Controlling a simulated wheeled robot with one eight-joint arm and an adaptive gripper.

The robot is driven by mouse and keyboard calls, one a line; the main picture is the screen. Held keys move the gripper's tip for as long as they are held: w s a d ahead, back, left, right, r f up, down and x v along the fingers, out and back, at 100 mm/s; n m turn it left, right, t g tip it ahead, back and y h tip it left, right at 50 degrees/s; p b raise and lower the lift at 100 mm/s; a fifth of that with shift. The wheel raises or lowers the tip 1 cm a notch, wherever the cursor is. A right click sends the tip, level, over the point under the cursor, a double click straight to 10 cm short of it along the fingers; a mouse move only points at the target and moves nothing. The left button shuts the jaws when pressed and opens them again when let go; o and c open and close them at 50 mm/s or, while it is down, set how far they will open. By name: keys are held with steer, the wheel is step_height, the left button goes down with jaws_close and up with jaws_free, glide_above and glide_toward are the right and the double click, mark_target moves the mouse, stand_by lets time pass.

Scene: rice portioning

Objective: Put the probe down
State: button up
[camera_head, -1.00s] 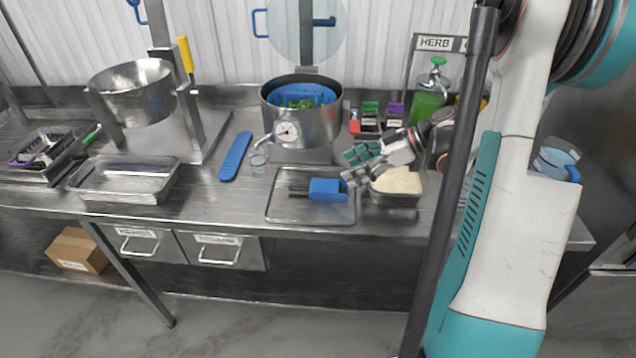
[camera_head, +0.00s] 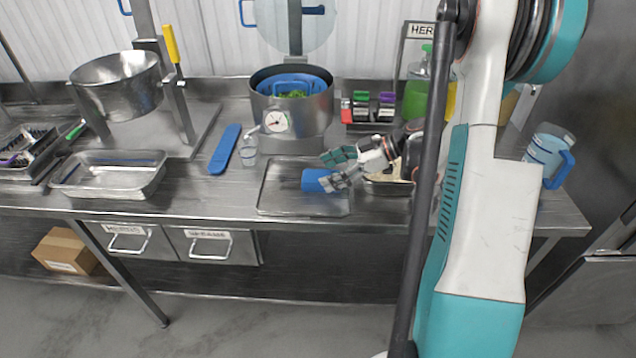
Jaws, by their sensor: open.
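A round white dial (camera_head: 275,122), the thing here that looks most like a probe, shows in front of the steel pot. Its thin stem runs left toward a small clear cup (camera_head: 248,153). I cannot tell whether the stem is in the cup. My gripper (camera_head: 334,167) is open, with its fingers apart above the right part of a flat metal tray (camera_head: 265,205). It is well to the right of the dial. A blue block-like object (camera_head: 314,180) is at the tray, close to the fingers and partly behind them. I cannot tell whether they touch.
A steel pot (camera_head: 310,128) with a blue insert stands behind the tray. A rice container (camera_head: 390,189) is right of it, mostly hidden by my arm. A blue spatula-like tool (camera_head: 225,149) and an empty metal pan (camera_head: 110,187) lie left. Small coloured containers (camera_head: 374,107) stand behind.

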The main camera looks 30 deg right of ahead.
mark_target(312, 175)
steer(key=b+x, duration=0.2)
steer(key=x, duration=0.3)
steer(key=shift+w+r, duration=0.1)
steer(key=shift+w, duration=0.1)
steer(key=shift+d, duration=0.1)
steer(key=c, duration=1.3)
steer(key=shift+r, duration=0.1)
